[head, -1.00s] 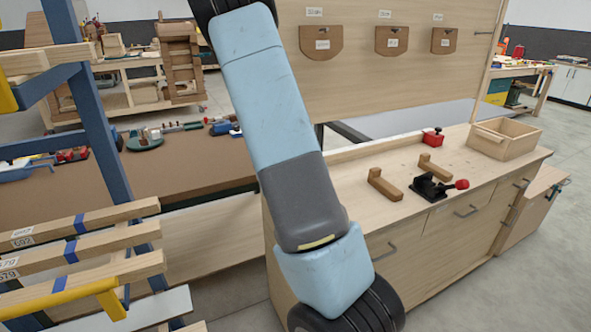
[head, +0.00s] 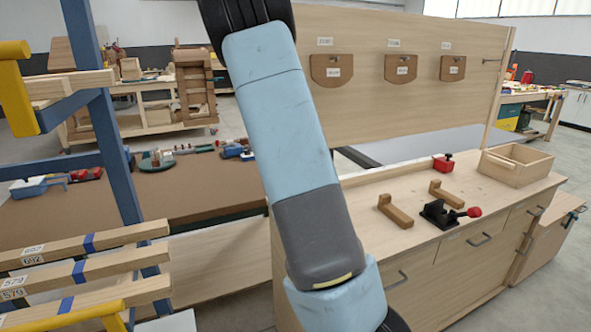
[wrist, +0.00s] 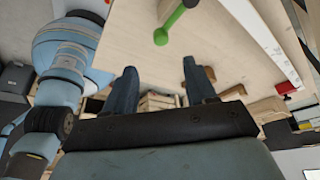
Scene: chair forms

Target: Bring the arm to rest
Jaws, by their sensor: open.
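My arm (head: 297,150) crosses the middle of the head view, running from the top down to the bottom edge. Its end lies outside the head view. In the wrist view my gripper (wrist: 157,82) shows two dark fingers, set well apart with nothing between them. Pale wooden boards and floor show beyond the fingers. Other links of my arm (wrist: 68,62) show at the left of the wrist view.
A workbench (head: 482,195) at right bears a black clamp with a red knob (head: 447,213), wooden blocks (head: 395,211) and an open wooden box (head: 515,164). A blue rack (head: 115,150) with wooden slats stands at left. A green-ended tool (wrist: 172,24) shows in the wrist view.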

